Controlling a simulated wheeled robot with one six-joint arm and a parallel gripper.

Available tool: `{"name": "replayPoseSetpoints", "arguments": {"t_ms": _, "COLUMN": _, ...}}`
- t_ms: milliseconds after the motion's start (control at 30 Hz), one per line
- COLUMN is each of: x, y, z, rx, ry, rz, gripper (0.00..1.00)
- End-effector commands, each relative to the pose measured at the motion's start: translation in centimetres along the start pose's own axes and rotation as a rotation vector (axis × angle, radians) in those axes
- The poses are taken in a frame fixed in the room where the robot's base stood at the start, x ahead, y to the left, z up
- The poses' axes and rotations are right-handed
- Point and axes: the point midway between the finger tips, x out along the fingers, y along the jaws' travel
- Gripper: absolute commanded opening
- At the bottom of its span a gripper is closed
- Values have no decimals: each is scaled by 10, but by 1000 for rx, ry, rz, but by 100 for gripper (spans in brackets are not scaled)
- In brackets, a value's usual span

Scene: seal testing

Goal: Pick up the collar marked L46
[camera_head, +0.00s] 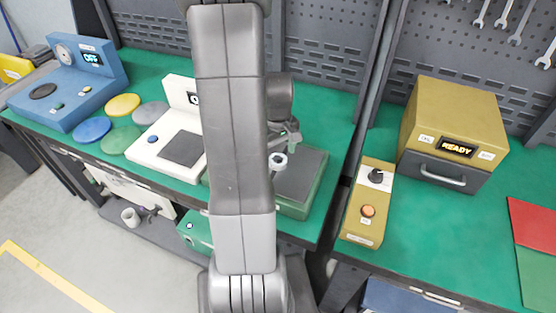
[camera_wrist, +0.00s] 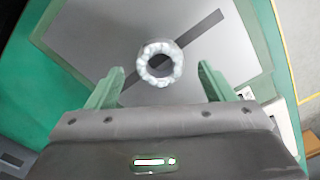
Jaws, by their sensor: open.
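A pale ring-shaped collar (camera_wrist: 179,56) lies on a grey plate in the wrist view, just ahead of my gripper. A small white ring shape, likely the same collar (camera_head: 278,160), shows beside my arm in the head view. I cannot read any L46 marking on it. My gripper (camera_wrist: 161,82) is open, with its two green fingers apart on either side below the collar in the picture. Nothing is between the fingertips. In the head view my gripper (camera_head: 284,144) is partly hidden by my arm.
The collar's grey plate (camera_head: 307,177) sits on a green-edged base. A white device (camera_head: 165,152), several coloured discs (camera_head: 123,105) and a blue device reading OFF (camera_head: 72,88) stand left. A yellow control box (camera_head: 367,205) and a READY oven (camera_head: 455,125) stand right.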

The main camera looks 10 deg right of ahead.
Motion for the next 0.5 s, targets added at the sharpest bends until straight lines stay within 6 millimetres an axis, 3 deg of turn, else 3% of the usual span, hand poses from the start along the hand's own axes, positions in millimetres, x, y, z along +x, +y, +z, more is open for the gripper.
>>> {"name": "replayPoseSetpoints", "arguments": {"t_ms": 133, "x": 14, "y": 0, "z": 0, "rx": 0, "ry": -1, "rz": -1, "gripper": 75}}
{"name": "replayPoseSetpoints", "arguments": {"t_ms": 433, "x": 18, "y": 0, "z": 0, "rx": 0, "ry": 1, "rz": 1, "gripper": 75}}
{"name": "replayPoseSetpoints", "arguments": {"t_ms": 500, "x": 18, "y": 0, "z": 0, "rx": 0, "ry": 1, "rz": 1, "gripper": 62}}
